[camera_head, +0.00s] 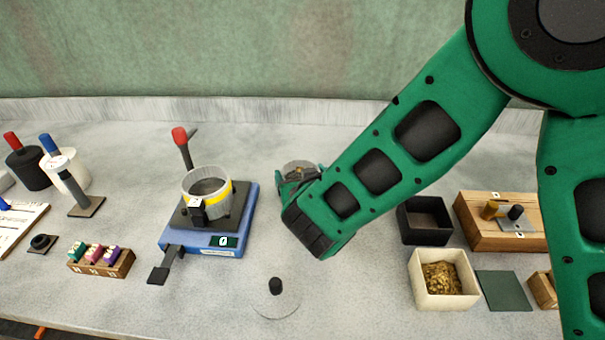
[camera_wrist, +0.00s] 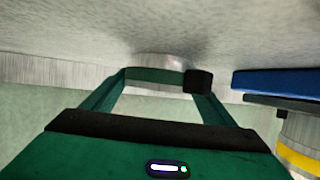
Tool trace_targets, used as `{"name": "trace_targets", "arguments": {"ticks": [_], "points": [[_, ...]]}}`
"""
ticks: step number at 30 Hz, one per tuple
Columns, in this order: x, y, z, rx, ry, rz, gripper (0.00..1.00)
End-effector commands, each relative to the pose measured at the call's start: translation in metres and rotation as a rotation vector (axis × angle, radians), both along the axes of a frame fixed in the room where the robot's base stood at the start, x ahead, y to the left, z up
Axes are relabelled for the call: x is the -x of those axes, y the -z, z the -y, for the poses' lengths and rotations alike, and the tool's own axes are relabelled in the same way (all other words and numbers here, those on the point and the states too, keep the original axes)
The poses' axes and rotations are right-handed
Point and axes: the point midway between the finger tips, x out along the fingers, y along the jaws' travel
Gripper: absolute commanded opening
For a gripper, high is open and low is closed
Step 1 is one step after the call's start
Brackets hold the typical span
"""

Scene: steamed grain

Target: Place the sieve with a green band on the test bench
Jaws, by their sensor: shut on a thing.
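The sieve with a green band (camera_wrist: 155,75) is between the fingers of my gripper (camera_wrist: 160,84) in the wrist view. Its green band, pale wall and black block show there. In the head view only its greyish top (camera_head: 298,168) shows, and my gripper (camera_head: 300,178) and wrist hide the rest. My gripper is shut on it, low over the test bench (camera_head: 345,295), right of the blue device. I cannot tell whether its base touches the bench.
A yellow-banded sieve (camera_head: 232,195) stands on the blue device (camera_head: 205,242) to the left. A clear disc with a black knob (camera_head: 275,287) lies in front. A black box (camera_head: 425,222), a grain box (camera_head: 443,300) and a wooden block (camera_head: 480,235) stand to the right.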

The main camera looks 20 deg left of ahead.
Motion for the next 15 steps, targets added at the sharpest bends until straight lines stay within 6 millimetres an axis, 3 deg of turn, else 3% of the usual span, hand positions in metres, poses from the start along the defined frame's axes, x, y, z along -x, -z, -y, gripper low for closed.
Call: {"name": "trace_targets", "arguments": {"ticks": [9,10,12,15], "points": [[-0.0003,0.0014,0.0000,0.000,0.000,0.001,0.16],[-0.0003,0.0014,0.0002,-0.001,0.000,0.002,0.83],[-0.0003,0.0012,0.0002,0.000,0.000,0.001,0.97],[-0.0002,0.0012,0.0002,0.000,0.001,0.001,0.97]]}}
